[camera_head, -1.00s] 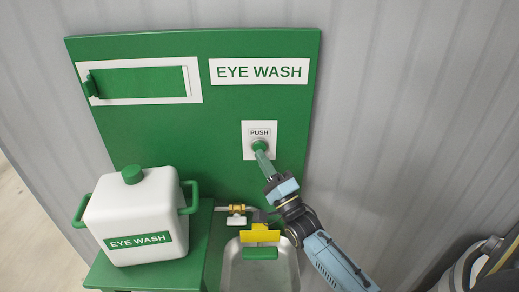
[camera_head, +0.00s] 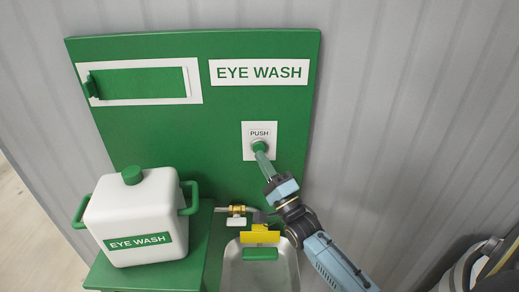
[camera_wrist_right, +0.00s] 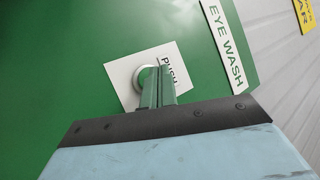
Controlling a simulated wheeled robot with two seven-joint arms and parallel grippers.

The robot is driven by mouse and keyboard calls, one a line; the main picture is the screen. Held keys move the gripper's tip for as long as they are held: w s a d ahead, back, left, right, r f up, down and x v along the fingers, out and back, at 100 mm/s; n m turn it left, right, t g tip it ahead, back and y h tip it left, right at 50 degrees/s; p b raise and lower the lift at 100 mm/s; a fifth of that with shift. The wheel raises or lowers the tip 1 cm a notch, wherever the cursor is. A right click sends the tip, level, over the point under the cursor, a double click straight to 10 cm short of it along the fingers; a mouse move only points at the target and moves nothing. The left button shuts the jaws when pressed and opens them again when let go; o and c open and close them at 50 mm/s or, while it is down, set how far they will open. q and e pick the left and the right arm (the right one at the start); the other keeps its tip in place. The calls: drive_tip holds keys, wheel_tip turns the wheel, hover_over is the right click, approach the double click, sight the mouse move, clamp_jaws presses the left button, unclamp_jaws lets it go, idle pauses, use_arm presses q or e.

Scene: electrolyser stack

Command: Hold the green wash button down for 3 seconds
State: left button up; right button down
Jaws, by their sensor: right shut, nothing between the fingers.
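The green wash button (camera_head: 260,146) sits in a round grey collar on a white plate marked PUSH (camera_head: 248,132), on the green eye wash panel (camera_head: 215,135). My right gripper (camera_head: 261,152) is shut and empty, with its fingertips right at the button. In the right wrist view the shut fingers (camera_wrist_right: 158,78) point at the button's collar (camera_wrist_right: 146,76) and cover most of it. The tips appear to touch the button, but how far it is pressed cannot be seen. My left gripper is not in view.
A white eye wash tank (camera_head: 135,215) with a green cap and handles stands on a green shelf (camera_head: 150,276) at left. A steel basin (camera_head: 284,272), a brass valve (camera_head: 237,209) and a yellow paddle (camera_head: 259,235) lie below the button. A green-doored panel slot (camera_head: 140,82) is at upper left.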

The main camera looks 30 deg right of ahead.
drive_tip(key=shift+w+d, duration=0.1)
drive_tip(key=shift+w, duration=0.05)
idle(0.7)
drive_tip(key=shift+w+d, duration=0.15)
drive_tip(key=shift+w, duration=0.1)
drive_tip(key=shift+w+d+b, duration=0.25)
drive_tip(key=shift+w+b, duration=0.15)
idle(2.5)
drive_tip(key=shift+s, duration=0.1)
idle(2.3)
drive_tip(key=shift+s+a+p, duration=0.45)
drive_tip(key=shift+s+p, duration=0.05)
drive_tip(key=shift+s, duration=0.15)
drive_tip(key=shift+s, duration=0.1)
drive_tip(key=shift+s+a+p, duration=0.6)
drive_tip(key=shift+s+a, duration=0.1)
drive_tip(key=shift+s, duration=0.35)
drive_tip(key=shift+s+a+p, duration=0.55)
drive_tip(key=shift+s+a, duration=0.1)
drive_tip(key=shift+s, duration=0.35)
